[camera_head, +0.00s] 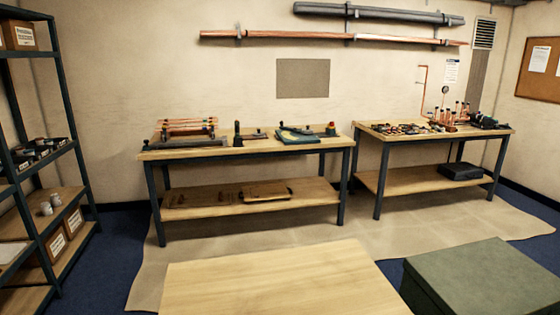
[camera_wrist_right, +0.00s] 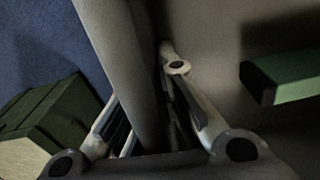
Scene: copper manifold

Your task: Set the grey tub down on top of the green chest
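The green chest (camera_head: 482,280) stands at the bottom right of the head view, its flat lid bare and partly cut off by the frame. In the right wrist view a dark green box shape (camera_wrist_right: 48,118), likely the chest, lies at the left. A grey wall, seemingly the rim of the grey tub (camera_wrist_right: 112,35), runs between the two fingers of my right gripper (camera_wrist_right: 145,100). The fingers press against it from both sides. The tub's full shape is hidden. Neither gripper shows in the head view, and my left gripper is in no view.
A pale wooden table top (camera_head: 275,285) lies just left of the chest. A green block (camera_wrist_right: 285,75) shows at the right of the wrist view. Two workbenches (camera_head: 250,149) (camera_head: 435,138) stand along the back wall, with a shelf rack (camera_head: 52,130) at left.

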